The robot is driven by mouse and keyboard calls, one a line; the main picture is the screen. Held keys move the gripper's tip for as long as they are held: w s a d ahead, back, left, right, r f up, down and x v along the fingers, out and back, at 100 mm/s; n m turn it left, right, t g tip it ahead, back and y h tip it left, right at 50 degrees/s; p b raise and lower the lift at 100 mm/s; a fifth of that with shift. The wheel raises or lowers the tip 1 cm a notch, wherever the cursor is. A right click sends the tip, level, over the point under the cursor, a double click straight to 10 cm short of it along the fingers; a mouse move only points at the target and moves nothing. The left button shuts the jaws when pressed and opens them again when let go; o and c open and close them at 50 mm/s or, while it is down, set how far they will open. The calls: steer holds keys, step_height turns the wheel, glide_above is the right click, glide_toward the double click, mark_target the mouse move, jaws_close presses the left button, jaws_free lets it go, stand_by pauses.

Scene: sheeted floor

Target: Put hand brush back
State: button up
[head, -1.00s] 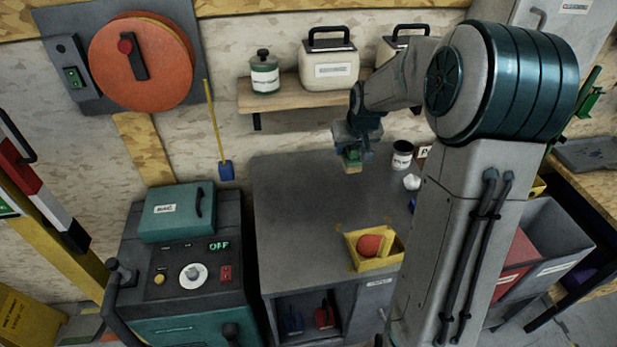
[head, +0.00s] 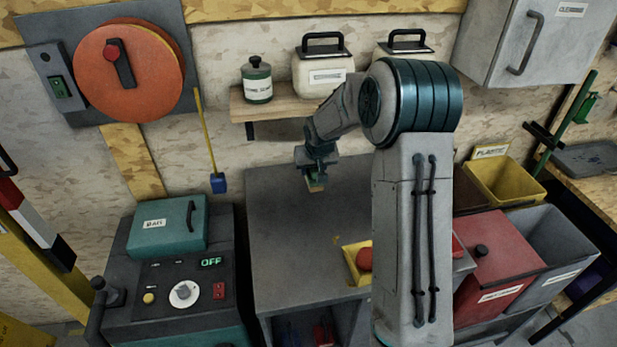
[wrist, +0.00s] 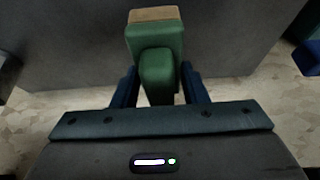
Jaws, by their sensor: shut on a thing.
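The hand brush, a green block and handle with tan bristles, is in my gripper (head: 316,176). In the head view the hand brush (head: 316,187) is small and hangs above the grey workbench (head: 275,215), near its back. In the wrist view my gripper (wrist: 158,85) has its blue fingers on both sides of the green handle, and the hand brush (wrist: 155,38) points away with its tan bristle side at the far end. Whether the brush touches the bench cannot be told.
A yellow tray (head: 351,268) with a red ball (head: 365,259) sits on the bench, partly behind my arm. Below, an open compartment holds a red item (head: 323,334), partly cut off. A wall shelf (head: 275,107) with containers is behind. A red bin (head: 500,255) stands right.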

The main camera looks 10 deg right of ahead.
mark_target(308, 179)
steer(key=shift+w+a+f, duration=0.65)
steer(key=shift+w+f, duration=0.05)
steer(key=shift+w, duration=0.15)
steer(key=shift+f+p, duration=0.7)
steer(key=shift+f, duration=1.25)
steer(key=shift+f, duration=0.15)
steer(key=o, duration=1)
